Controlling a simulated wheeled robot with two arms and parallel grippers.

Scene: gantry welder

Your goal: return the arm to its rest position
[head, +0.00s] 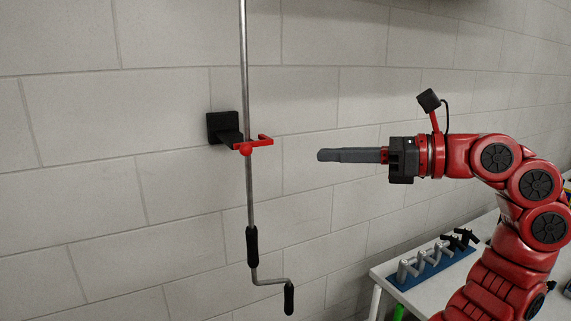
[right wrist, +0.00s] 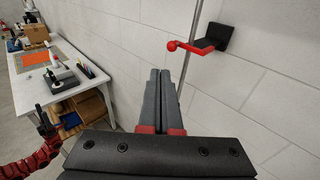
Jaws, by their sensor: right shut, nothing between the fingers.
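My right gripper (head: 320,155) is level in front of the block wall, pointing left, at the end of the red arm. Its fingers are together and empty; they also show shut in the right wrist view (right wrist: 160,75). A steel crank rod (head: 247,195) with black grips hangs upright to the left of the fingertips, with a clear gap between. A red hook (head: 265,139) on a black wall bracket (head: 222,128) is around or against the rod. The hook also shows in the right wrist view (right wrist: 200,46).
A white table (head: 392,272) stands at the lower right, below my right arm, with a blue rack (head: 432,268) of grey and black parts. The right wrist view shows another table (right wrist: 30,92) with an orange mat (right wrist: 44,71) and boxes. The wall is close behind the rod.

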